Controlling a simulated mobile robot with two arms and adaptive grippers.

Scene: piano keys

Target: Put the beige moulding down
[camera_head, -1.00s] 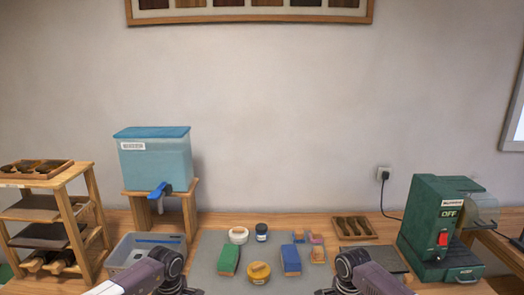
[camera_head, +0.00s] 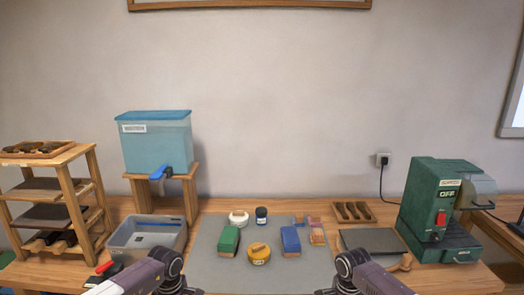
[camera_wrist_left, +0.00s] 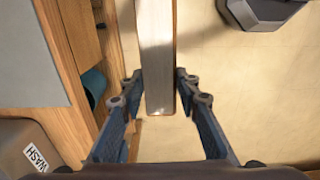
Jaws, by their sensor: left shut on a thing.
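The beige moulding (camera_wrist_left: 156,50) shows in the left wrist view as a long pale bar running up out of the picture. My left gripper (camera_wrist_left: 159,88) is shut on it, with a finger on each side near the bar's near end. The wood-edged workbench (camera_wrist_left: 66,60) lies to the left of the bar, and beige floor shows beneath. In the head view both forearms come in at the bottom, but neither gripper nor the moulding can be seen there.
The bench holds a grey mat (camera_head: 208,262) with blocks and tins, a grey wash bin (camera_head: 146,236), a water tank (camera_head: 156,145), a wooden rack (camera_head: 88,190), a dark plate (camera_head: 368,239) and a green machine (camera_head: 428,210). A teal thing (camera_wrist_left: 95,86) shows below the bench edge.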

